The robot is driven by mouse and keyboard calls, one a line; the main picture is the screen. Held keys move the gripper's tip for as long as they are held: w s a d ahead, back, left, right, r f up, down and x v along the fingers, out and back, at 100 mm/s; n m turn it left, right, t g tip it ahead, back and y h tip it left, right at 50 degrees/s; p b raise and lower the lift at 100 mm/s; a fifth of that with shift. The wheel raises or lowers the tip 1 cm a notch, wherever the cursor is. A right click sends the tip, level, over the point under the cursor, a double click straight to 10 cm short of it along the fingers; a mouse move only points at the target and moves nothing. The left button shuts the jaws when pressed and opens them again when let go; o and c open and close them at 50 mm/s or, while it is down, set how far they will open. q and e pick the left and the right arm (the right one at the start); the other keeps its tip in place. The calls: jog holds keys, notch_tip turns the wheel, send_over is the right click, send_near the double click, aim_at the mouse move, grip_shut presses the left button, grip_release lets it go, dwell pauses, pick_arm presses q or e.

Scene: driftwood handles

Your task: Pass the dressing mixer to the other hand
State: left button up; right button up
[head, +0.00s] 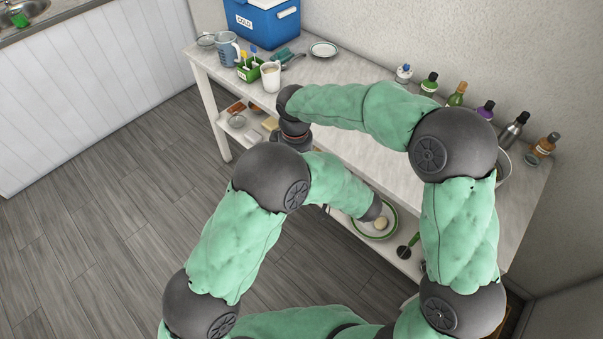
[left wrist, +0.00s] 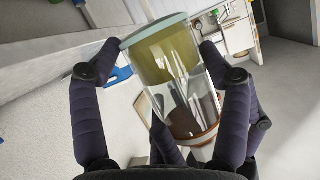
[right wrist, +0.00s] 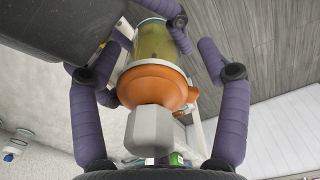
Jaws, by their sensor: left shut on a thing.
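The dressing mixer (left wrist: 166,62) is a clear jar of yellow-green liquid with a pale rim at one end. In the right wrist view, its orange collar (right wrist: 157,84) and grey end piece (right wrist: 151,130) face my right gripper. My left gripper (left wrist: 160,52) is shut on the jar, with fingers on both sides. My right gripper (right wrist: 158,60) is open around the collar end; a gap shows between its right finger and the collar.
The marble-topped table (head: 345,70) has a blue cooler (head: 262,22), a white mug (head: 271,76), a jug (head: 227,48) and a plate (head: 323,49) at its left end. Several bottles (head: 457,94) line the wall side. A bowl (head: 376,222) sits on the lower shelf.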

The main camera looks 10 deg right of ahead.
jog(key=shift+d+r, duration=0.1)
notch_tip(320, 180, up, 12)
jog(key=shift+f, duration=0.1)
dwell(0.6)
